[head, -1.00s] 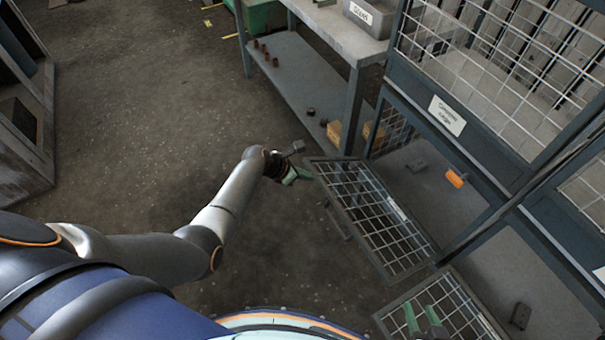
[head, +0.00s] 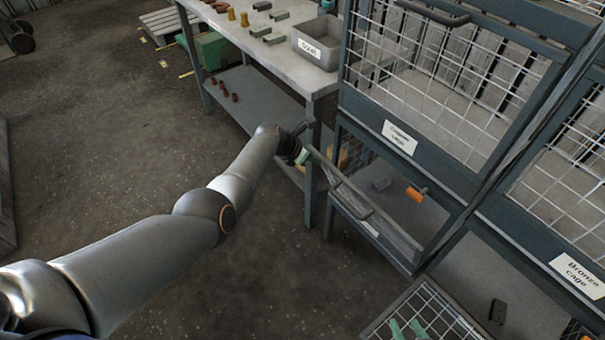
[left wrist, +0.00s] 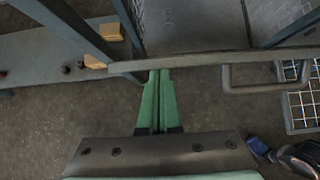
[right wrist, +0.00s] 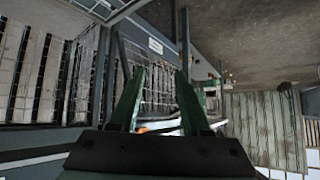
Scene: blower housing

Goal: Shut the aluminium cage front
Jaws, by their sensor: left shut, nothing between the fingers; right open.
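A mesh cage front (head: 390,235) with a dark frame stands tilted up before the lower left cage bay, seen nearly edge-on. Its small label is too blurred to read, so I cannot confirm it is the aluminium one. In the left wrist view its rail (left wrist: 210,63) crosses in front of my fingers, with a bar handle (left wrist: 262,88) to the right. My left gripper (head: 303,157) is shut and empty at the front's far left end, its fingertips (left wrist: 159,72) at the rail; contact is unclear. My right gripper (head: 408,327) is open and empty, low at the head view's bottom edge.
Another mesh front (head: 440,312) lies lowered at the bottom right. An orange piece (head: 416,194) and a grey block (head: 381,184) lie inside the left bay; a dark block (head: 497,312) is in the right bay. A workbench (head: 265,50) with a grey bin (head: 316,45) stands behind my left arm.

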